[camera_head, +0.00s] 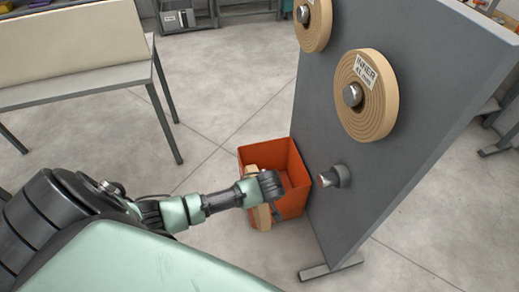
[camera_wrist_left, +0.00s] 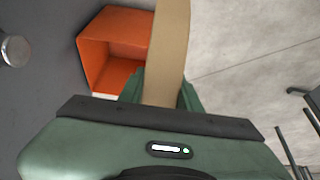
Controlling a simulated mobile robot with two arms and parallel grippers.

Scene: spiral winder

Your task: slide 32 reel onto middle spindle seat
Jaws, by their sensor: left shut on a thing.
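My left gripper (camera_head: 264,190) is shut on a tan reel (camera_head: 262,214), seen nearly edge-on in front of the orange bin. In the left wrist view the reel (camera_wrist_left: 168,50) stands between the green fingers as a narrow tan band; no number on it can be read. A bare spindle seat (camera_head: 335,177) with a silver tip sticks out of the grey panel (camera_head: 420,110), to the right of the gripper and apart from the reel. A silver spindle end (camera_wrist_left: 14,50) shows at the left of the wrist view. My right gripper is not in view.
A labelled tan reel (camera_head: 367,100) sits on a spindle above the bare one, and another reel (camera_head: 314,24) is higher up. An orange bin (camera_head: 285,150) stands on the floor by the panel. A table (camera_head: 90,88) is at the upper left.

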